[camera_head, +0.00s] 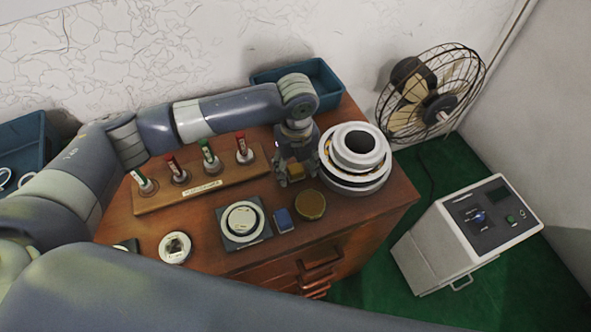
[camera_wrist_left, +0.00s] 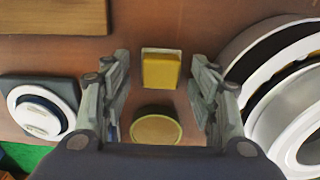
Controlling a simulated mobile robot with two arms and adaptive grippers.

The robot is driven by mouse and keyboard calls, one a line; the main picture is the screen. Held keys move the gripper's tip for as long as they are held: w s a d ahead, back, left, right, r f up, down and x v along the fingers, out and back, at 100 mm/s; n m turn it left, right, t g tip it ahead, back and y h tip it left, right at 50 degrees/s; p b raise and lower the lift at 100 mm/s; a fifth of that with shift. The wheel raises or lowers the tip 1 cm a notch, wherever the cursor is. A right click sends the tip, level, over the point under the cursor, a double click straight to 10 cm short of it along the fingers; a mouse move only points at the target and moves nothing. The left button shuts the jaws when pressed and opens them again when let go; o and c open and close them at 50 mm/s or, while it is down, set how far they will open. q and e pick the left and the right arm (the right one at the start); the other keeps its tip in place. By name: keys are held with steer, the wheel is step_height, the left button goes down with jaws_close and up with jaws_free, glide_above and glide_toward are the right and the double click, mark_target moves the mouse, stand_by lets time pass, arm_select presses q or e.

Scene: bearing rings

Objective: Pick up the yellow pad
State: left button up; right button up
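The yellow pad (camera_wrist_left: 161,70) is a small block lying on the brown cabinet top, seen whole in the left wrist view. In the head view the yellow pad (camera_head: 296,170) shows between the fingers of my left gripper (camera_head: 297,175). In the wrist view my left gripper (camera_wrist_left: 161,78) is open, with one finger on each side of the pad and clear gaps. It holds nothing. How high the fingertips are above the top is hard to tell. My right gripper is not in view.
Close by are a round gold tin (camera_head: 310,205), a blue pad (camera_head: 284,220) and stacked white bearing rings (camera_head: 356,185). A wooden rack (camera_head: 163,203) with several coloured-top tubes stands left. A ring on a dark square plate (camera_head: 225,240) lies in front. A teal bin (camera_head: 333,85) stands behind.

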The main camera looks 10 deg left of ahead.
mark_target(296, 170)
arm_select(q)
steer(key=c, duration=1.1)
step_height(296, 170, up, 10)
steer(key=shift+r+b, duration=0.1)
steer(key=shift+b, duration=0.35)
steer(key=o, duration=0.4)
steer(key=c, duration=0.3)
